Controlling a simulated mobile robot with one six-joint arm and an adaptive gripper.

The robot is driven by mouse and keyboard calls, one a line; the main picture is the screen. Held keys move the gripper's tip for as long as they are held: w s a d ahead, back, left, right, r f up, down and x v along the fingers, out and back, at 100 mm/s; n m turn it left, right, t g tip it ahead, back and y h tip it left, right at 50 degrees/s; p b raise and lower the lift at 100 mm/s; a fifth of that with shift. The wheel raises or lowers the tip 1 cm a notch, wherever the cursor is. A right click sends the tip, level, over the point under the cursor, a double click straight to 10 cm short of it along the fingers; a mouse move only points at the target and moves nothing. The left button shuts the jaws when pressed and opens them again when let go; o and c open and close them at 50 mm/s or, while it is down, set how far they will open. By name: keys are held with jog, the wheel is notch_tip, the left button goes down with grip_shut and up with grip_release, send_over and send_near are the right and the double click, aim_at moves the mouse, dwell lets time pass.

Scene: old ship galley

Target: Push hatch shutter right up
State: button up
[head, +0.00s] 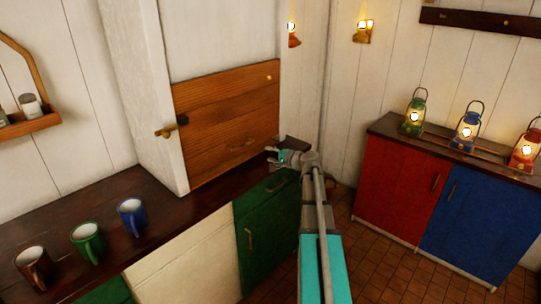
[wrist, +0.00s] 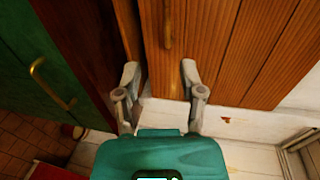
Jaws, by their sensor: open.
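The hatch shutter (head: 222,115) is a brown plank panel standing above the dark counter in the head view, with white surface directly above it. Its bar handle (head: 242,147) is low on the right; the handle also shows at the top of the wrist view (wrist: 168,25). My gripper (head: 277,158) is beside the shutter's lower right corner, near the counter edge. In the wrist view, my gripper (wrist: 160,68) is open and empty, with fingers spread near the shutter's planks (wrist: 225,45). The handle lies beyond the fingertips, apart from them. Whether a finger touches the shutter is unclear.
A brass latch (head: 166,131) sits at the shutter's left post. Brown (head: 33,268), green (head: 88,242) and blue (head: 132,216) mugs stand on the counter (head: 165,205). A green cabinet door (head: 265,230) is below. Three lanterns stand on the red and blue cabinet (head: 400,190) at right.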

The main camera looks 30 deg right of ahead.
aim_at(244, 145)
jog(key=shift+w+a+r+p, duration=0.1)
jog(key=shift+w+r+p, duration=0.1)
jog(key=shift+w, duration=0.25)
jog(key=shift+w+a+r+p, duration=0.1)
jog(key=shift+w+r+p, duration=0.1)
jog(key=shift+w, duration=0.25)
jog(key=shift+w, duration=0.15)
jog(key=b+x, duration=0.2)
jog(key=x, duration=1.1)
jog(key=shift+w+f+b, duration=0.2)
jog(key=shift+w+b, duration=0.05)
jog(key=shift+b, duration=0.1)
jog(key=shift+a, duration=0.1)
grip_shut()
